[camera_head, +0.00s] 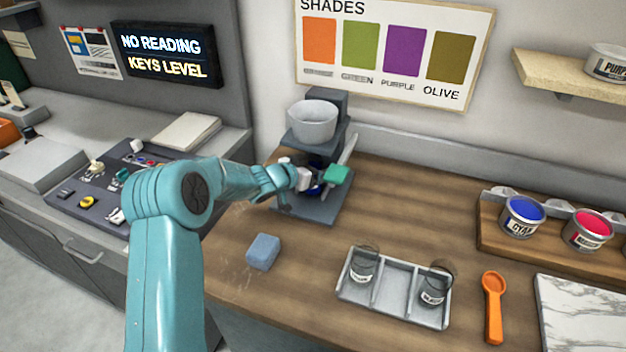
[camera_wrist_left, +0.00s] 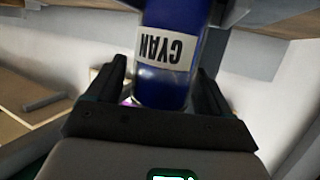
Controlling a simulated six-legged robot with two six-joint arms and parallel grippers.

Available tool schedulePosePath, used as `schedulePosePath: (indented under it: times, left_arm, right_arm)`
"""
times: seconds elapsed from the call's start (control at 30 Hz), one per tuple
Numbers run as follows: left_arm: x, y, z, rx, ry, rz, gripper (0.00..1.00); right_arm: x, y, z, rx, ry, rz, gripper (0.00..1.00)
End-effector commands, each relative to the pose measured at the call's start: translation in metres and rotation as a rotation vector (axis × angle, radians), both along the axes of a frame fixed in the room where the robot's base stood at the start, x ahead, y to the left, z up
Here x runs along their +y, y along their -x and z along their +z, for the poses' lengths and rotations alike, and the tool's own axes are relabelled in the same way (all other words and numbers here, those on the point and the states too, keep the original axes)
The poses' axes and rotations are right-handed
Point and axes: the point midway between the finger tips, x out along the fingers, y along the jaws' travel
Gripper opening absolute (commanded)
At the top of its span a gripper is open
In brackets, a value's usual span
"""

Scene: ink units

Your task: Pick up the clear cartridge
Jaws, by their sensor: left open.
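A dark blue cartridge (camera_wrist_left: 178,80) with a white CYAN label, upside down in the picture, fills the space between my fingers in the left wrist view. In the head view its blue (camera_head: 315,188) shows at the machine's base, mostly behind my gripper. My left gripper (camera_head: 318,178) is open around it; I cannot tell whether the fingers touch it. My right gripper is out of view.
The grey machine (camera_head: 318,208) carries a white bowl (camera_head: 312,120) and a green-ended lever (camera_head: 338,174). A blue block (camera_head: 263,252) and an orange scoop (camera_head: 493,305) lie on the wooden counter. Paint pots (camera_head: 522,216) stand in a rack at right. A control panel (camera_head: 95,190) is at left.

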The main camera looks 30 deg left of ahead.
Motion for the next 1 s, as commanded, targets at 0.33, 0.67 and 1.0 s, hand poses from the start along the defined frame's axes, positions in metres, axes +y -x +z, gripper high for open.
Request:
schedulePosePath:
  times: [0.33, 0.67, 1.0]
  left_arm:
    - [0.0, -0.0027, -0.0009, 0.0, 0.0, 0.001, 0.52]
    - [0.0002, -0.0025, -0.0001, -0.002, 0.0, 0.001, 0.21]
    - [-0.0029, -0.0031, 0.005, -0.002, 0.0, 0.001, 0.21]
  right_arm:
    - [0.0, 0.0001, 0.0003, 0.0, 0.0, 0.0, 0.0]
    - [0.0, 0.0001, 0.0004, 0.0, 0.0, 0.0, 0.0]
    - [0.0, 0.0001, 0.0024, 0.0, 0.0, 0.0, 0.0]
